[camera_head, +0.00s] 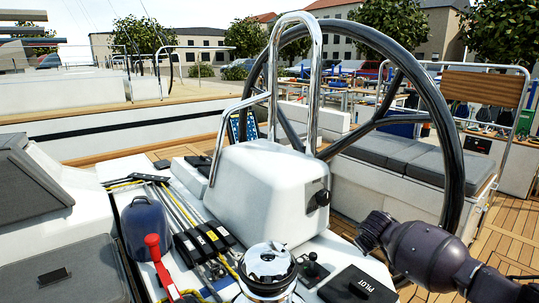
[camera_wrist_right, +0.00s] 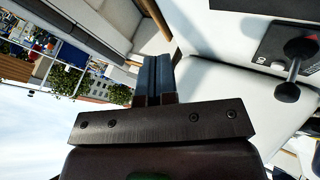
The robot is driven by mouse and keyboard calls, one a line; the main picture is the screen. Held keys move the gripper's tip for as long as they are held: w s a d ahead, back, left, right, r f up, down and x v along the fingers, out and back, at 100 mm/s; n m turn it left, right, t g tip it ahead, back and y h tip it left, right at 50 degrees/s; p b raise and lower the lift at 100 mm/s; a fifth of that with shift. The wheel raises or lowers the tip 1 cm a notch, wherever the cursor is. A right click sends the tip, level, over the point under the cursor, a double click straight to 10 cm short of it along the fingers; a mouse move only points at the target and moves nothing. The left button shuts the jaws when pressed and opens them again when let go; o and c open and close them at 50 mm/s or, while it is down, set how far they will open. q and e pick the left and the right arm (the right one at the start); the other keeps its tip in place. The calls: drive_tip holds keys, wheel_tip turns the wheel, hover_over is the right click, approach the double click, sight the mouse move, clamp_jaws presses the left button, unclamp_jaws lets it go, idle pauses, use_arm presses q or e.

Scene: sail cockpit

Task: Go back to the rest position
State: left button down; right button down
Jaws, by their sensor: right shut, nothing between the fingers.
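My right gripper (camera_wrist_right: 153,62) shows in the right wrist view with its two dark fingers together and nothing between them. It is apart from the white surfaces around it. In the head view, part of my dark right arm comes in at the lower right, in front of the wheel's lower edge, and the right fingertips cannot be made out there. My left gripper is not in view.
A large black steering wheel (camera_head: 455,150) and a steel rail (camera_head: 317,80) stand around a white pedestal (camera_head: 260,185). A winch (camera_head: 268,265), a red-handled lever (camera_head: 155,255) and a small black joystick (camera_head: 312,268) are in front. A black lever (camera_wrist_right: 298,52) is at the upper right of the wrist view.

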drive_tip(key=d+r+m+h, duration=0.1)
drive_tip(key=d+r, duration=0.3)
drive_tip(key=d, duration=0.5)
drive_tip(key=d+r+m+h, duration=0.1)
drive_tip(key=d+r+h, duration=0.15)
drive_tip(key=d, duration=0.75)
drive_tip(key=s+a+f+n+y, duration=0.2)
drive_tip(key=s+f+n+y, duration=0.2)
drive_tip(key=s+f, duration=1.8)
drive_tip(key=s+a+r+n+t+y, duration=0.1)
drive_tip(key=s+r, duration=0.1)
drive_tip(key=s, duration=1.2)
drive_tip(key=s+a+r+n+t+y, duration=0.1)
drive_tip(key=s+r+y, duration=0.15)
drive_tip(key=s, duration=1.05)
drive_tip(key=a+f+m+t+h+p, duration=0.1)
drive_tip(key=a+m, duration=0.7)
drive_tip(key=a, duration=0.9)
drive_tip(key=shift+s+a+f+m+p, duration=0.3)
drive_tip(key=shift+s+f+m+p, duration=0.1)
drive_tip(key=shift+f+p, duration=0.15)
